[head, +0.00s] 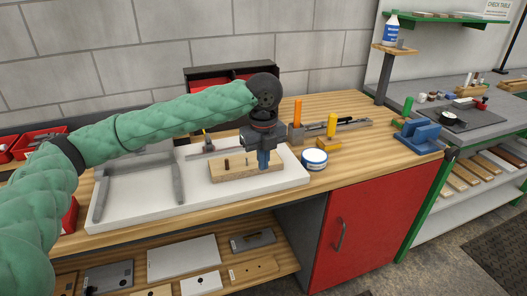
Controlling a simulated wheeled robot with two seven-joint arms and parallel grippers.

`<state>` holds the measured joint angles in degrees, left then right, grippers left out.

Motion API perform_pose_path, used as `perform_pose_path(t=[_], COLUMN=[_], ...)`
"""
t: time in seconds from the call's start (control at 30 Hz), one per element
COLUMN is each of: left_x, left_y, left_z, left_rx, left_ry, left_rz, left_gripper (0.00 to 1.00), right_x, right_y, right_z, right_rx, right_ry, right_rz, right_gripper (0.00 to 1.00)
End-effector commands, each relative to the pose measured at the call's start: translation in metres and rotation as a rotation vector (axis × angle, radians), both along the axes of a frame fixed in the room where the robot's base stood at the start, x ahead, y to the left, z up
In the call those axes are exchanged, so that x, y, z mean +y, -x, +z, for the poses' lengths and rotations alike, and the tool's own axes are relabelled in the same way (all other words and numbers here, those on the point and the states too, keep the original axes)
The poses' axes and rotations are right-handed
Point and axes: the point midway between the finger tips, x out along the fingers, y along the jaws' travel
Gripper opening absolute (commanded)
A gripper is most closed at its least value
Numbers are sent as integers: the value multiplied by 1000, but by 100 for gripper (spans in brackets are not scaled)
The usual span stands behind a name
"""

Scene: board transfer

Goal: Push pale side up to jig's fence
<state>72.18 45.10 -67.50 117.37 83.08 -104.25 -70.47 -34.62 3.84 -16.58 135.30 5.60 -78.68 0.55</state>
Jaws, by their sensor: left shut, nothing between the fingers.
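A pale wooden board (228,177) lies flat on the right part of a broad white base (215,199), which I take to be the jig's plate. Two small dark pegs or holes show on the board's top. A grey bar (200,155) runs behind the board and looks like the fence; a gap seems to lie between them, but its size is hard to judge. My left gripper (264,167) points down at the board's right part, fingers shut and empty. Whether the fingertips touch the board cannot be told. The gripper hides some of the board's right end. My right gripper is out of view.
A grey frame (178,180) stands on the base's left part. To the right are a round blue-and-white tin (314,160), orange-handled tools (331,125) and a blue clamp-like block (417,136). A dark red-lined box (212,83) stands behind. The bench's front right is clear.

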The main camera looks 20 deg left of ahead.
Motion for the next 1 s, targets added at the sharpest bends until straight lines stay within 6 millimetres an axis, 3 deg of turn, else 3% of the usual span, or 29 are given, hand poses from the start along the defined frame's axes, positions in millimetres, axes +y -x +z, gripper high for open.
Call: perform_pose_path(t=[0.33,0.6,1.0], left_x=[0,22,26], left_y=[1,-25,-30], left_z=[-62,-58,-59], left_rx=[3,0,-1], left_ry=[0,0,1], left_rz=[0,2,0], left_gripper=[0,0,0], right_x=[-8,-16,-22], right_y=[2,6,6], right_z=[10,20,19], right_rx=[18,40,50], right_ry=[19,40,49], right_rz=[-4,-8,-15], right_gripper=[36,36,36])
